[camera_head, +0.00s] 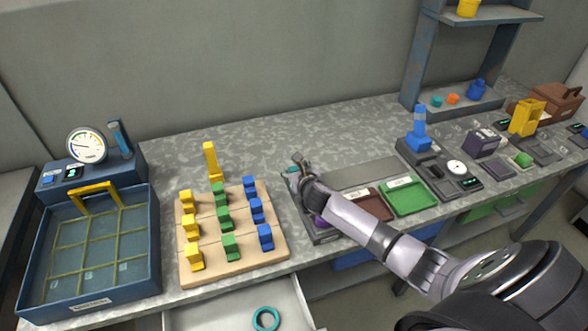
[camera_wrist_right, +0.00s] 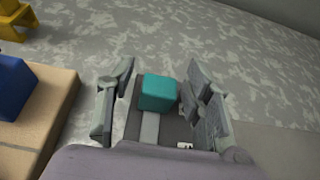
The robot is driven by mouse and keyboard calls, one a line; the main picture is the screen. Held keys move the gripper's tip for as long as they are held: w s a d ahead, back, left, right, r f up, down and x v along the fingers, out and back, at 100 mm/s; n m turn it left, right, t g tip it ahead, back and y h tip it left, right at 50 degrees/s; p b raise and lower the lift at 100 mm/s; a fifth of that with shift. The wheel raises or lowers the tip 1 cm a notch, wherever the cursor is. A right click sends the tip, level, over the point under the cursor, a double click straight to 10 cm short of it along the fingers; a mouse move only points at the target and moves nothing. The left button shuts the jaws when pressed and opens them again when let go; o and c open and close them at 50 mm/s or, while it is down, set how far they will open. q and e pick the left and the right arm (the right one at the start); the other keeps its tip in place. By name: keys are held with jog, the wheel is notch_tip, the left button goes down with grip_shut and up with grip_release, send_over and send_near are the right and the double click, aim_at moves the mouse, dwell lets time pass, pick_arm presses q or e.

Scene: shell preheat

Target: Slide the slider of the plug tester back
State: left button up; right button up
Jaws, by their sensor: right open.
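The plug tester's slider appears to be the teal block (camera_wrist_right: 158,93) on a grey track (camera_wrist_right: 150,128) in the right wrist view. In the head view, a bit of teal (camera_head: 292,170) shows beside my right gripper. My right gripper (camera_head: 298,160) is open, with its fingers on both sides of the teal block. I cannot tell whether they touch it. The dark tester base (camera_head: 322,239) is mostly hidden under my right arm. My left gripper is out of view.
A wooden peg board (camera_head: 272,254) with yellow, green and blue pieces stands left of the tester. A blue gauge crate (camera_head: 152,250) is at the far left.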

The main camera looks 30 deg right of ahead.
jog(key=v, duration=1.2)
jog(key=shift+s, duration=0.1)
jog(key=shift+a+f, duration=0.1)
jog(key=shift+f, duration=0.05)
